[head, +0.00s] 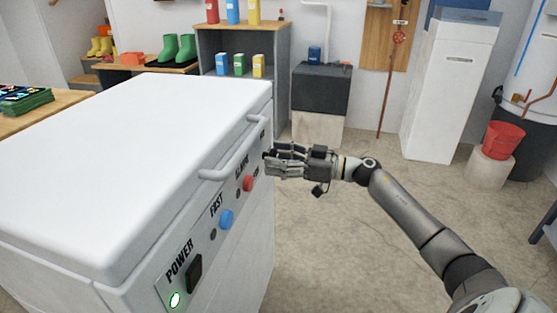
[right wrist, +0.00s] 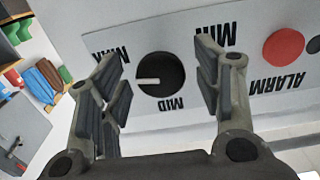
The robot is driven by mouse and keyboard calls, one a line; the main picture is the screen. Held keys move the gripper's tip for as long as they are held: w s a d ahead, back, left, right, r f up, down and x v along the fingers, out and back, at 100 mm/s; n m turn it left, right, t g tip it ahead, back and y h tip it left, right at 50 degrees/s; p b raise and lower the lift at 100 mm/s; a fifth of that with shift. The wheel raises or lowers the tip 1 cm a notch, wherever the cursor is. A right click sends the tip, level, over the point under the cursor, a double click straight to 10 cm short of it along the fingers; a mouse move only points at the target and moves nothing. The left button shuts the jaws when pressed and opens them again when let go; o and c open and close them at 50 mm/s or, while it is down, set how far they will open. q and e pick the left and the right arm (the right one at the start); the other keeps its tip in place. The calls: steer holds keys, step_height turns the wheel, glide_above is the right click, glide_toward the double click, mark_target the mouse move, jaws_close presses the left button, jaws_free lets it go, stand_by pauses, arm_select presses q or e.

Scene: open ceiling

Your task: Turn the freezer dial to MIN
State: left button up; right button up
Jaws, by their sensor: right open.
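The white chest freezer (head: 130,150) fills the left of the head view, with its control panel on the side facing right. In the right wrist view the round black dial (right wrist: 158,73) shows upside down, with labels MAX, MID and MIN around it. Its white pointer line lies toward the picture's left, on the MAX and MID side, away from MIN. My right gripper (head: 268,161) is at the far end of the panel. Its open fingers (right wrist: 160,85) stand either side of the dial with gaps, holding nothing. The dial is not clearly visible in the head view. My left gripper is not in view.
The lid handle (head: 232,160) juts out above the panel close to my right gripper. A red alarm button (head: 248,184), a blue button (head: 226,219) and a black power switch (head: 194,273) share the panel. The floor (head: 330,250) right of the freezer is clear.

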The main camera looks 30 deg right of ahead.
steer(key=shift+c, duration=0.3)
steer(key=c, duration=1)
steer(key=shift+o, duration=0.2)
